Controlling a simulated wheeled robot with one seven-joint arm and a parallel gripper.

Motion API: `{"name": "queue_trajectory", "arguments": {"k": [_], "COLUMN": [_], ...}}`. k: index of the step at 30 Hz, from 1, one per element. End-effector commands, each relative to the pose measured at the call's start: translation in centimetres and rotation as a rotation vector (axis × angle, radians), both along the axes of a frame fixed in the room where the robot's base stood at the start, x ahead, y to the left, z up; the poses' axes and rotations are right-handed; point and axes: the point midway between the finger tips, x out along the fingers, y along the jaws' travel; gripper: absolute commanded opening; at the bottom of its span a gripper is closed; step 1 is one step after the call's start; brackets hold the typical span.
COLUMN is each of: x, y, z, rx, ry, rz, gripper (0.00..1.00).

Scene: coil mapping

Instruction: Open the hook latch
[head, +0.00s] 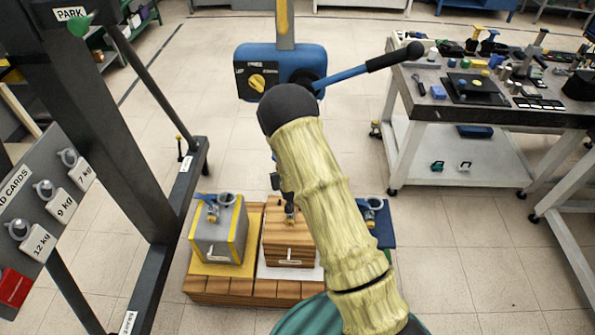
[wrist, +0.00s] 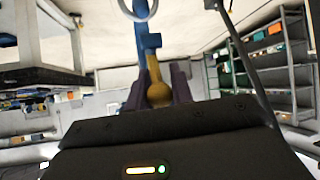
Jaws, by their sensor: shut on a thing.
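In the wrist view, a blue hook (wrist: 142,43) runs down the middle of the picture. A gold latch lever (wrist: 153,72) with a round knob lies along its lower part. My gripper (wrist: 158,93) has its dark purple fingers closed on the gold knob, one on each side. A pale metal ring (wrist: 138,14) shows at the top edge, partly cut off. I cannot tell how far the latch is turned. In the head view my arm hides the gripper and most of the hook.
A blue hoist head (head: 275,58) with a yellow knob and long lever (head: 365,67) hangs above. Below, a grey-and-yellow box (head: 217,240) and a wooden box (head: 290,248) stand on a pallet (head: 235,291). A workbench (head: 480,108) stands right, a dark frame left.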

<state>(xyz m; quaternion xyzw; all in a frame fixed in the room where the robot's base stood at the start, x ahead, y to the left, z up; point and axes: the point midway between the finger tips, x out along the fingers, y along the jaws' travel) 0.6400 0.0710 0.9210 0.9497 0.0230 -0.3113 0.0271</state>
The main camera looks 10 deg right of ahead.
Motion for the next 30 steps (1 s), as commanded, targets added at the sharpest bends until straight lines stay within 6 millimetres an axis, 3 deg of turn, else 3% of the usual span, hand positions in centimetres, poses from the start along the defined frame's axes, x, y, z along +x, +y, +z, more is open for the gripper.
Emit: {"name": "queue_trajectory", "arguments": {"k": [9, 30], "x": [0.0, 0.3], "y": [1.3, 1.1], "z": [0.8, 1.2], "rx": [0.001, 0.001], "ry": [-0.005, -0.015], "rz": [0.021, 0.018], "gripper": [0.0, 0.0]}}
